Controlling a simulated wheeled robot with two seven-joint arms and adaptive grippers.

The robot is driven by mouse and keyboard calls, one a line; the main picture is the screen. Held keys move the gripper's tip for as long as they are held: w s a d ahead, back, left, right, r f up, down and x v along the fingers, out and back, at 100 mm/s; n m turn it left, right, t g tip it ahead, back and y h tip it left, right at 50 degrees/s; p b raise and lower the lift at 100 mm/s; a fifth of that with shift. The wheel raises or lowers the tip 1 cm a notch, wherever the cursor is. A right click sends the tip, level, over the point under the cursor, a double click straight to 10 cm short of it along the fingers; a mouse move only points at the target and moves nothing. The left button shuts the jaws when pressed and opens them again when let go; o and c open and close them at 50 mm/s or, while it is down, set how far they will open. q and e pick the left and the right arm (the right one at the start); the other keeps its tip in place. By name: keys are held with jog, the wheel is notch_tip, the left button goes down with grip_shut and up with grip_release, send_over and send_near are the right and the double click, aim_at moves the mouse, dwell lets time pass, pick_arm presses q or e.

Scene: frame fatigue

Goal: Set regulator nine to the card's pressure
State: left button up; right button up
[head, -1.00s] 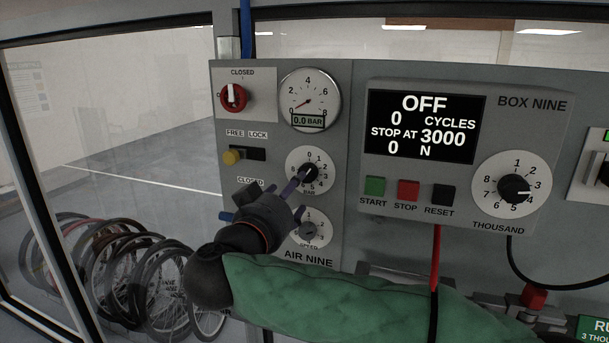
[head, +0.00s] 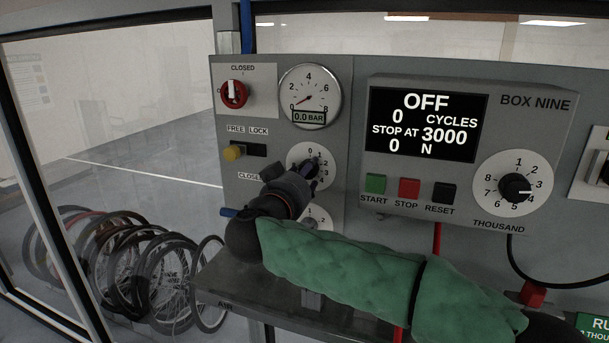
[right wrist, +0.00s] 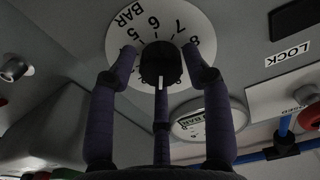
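Regulator nine's round white dial (head: 331,160), marked BAR, is on the grey AIR NINE panel; my right gripper (head: 312,170) partly covers it. The right wrist view shows the dial (right wrist: 205,30) inverted, with 5 to 8 readable. Its black knob (right wrist: 160,62) stands between my right gripper's fingertips, close on both sides; I cannot tell whether they touch it. The knob's white pointer faces down in that view, away from those numbers; the number it meets is hidden. The gauge (head: 310,92) reads 0.0 BAR. No readable pressure card shows. My left gripper is not in view.
A red valve (head: 233,95) sits at CLOSED, and a yellow slider (head: 234,153) is at FREE. The BOX NINE counter (head: 425,125) shows OFF. Bicycle wheels (head: 120,265) stand behind glass at left.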

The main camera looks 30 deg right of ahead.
jog(key=c, duration=0.5)
jog(key=shift+f, duration=0.1)
jog(key=shift+a+f+m+b, duration=0.15)
jog(key=shift+m+b, duration=0.6)
jog(key=shift+m, duration=2.45)
jog(key=shift+w, duration=0.1)
jog(key=o, duration=1.1)
jog(key=shift+w, duration=0.1)
